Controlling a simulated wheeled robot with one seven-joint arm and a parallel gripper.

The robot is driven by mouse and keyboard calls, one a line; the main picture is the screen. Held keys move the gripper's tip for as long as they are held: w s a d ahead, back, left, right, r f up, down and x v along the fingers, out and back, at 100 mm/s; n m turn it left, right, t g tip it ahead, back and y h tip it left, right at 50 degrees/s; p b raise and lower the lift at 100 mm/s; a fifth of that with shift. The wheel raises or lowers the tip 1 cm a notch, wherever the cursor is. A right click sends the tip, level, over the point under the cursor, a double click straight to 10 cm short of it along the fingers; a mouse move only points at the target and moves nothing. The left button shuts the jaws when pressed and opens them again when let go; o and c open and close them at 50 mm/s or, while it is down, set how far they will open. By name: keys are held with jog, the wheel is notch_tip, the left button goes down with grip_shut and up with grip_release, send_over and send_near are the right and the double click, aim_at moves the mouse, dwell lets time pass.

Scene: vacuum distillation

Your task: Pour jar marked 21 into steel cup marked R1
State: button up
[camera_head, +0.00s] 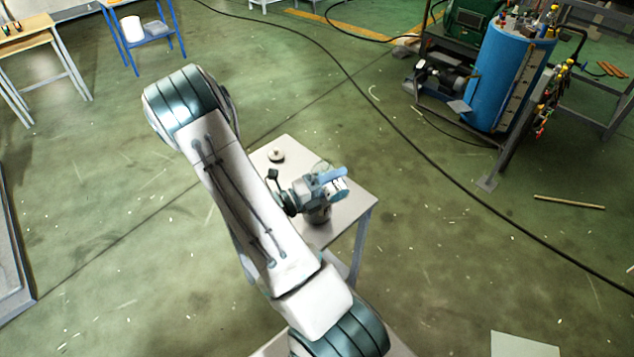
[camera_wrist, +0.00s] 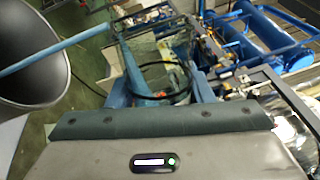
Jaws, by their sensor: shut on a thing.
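My gripper (camera_head: 328,178) is over the small table and shut on a clear glass jar. The jar (camera_wrist: 150,52) shows between the blue fingers in the wrist view. A white patch with dark marks shows at the gripper in the head view, but I cannot read it. A grey metal vessel (camera_head: 318,215), probably the steel cup, stands on the table just below the gripper and is partly hidden by it. A large grey round-mouthed vessel (camera_wrist: 40,85), likely the same cup, is close at the left in the wrist view. No R1 mark is readable. I cannot tell whether liquid flows.
A small round lid-like disc (camera_head: 276,156) lies on the small table (camera_head: 350,208). My arm hides the table's left side. A blue tank (camera_head: 505,80) and machinery stand at the back right. A black cable (camera_head: 400,140) crosses the floor. Open floor surrounds the table.

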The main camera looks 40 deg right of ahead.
jog(key=shift+w+r+n+p, duration=0.2)
jog(key=shift+n+p, duration=0.1)
jog(key=shift+p, duration=0.2)
jog(key=shift+w+d+f+n+p, duration=0.1)
jog(key=shift+f+n+p, duration=0.1)
jog(key=shift+n+p, duration=0.3)
jog(key=shift+w+f+n+p, duration=0.1)
jog(key=shift+f+n+p, duration=0.05)
jog(key=shift+n+p, duration=0.35)
dwell(0.9)
jog(key=shift+f+n+t, duration=0.3)
jog(key=shift+f, duration=0.1)
jog(key=shift+r+m+b, duration=0.25)
jog(key=shift+m+b, duration=0.25)
jog(key=shift+b, duration=0.05)
jog(key=shift+s+m+b, duration=0.15)
jog(key=shift+m+b, duration=0.45)
jog(key=shift+b, duration=0.15)
jog(key=shift+s+r, duration=0.1)
jog(key=shift+r, duration=0.3)
jog(key=shift+f+m, duration=0.1)
jog(key=shift+m, duration=0.2)
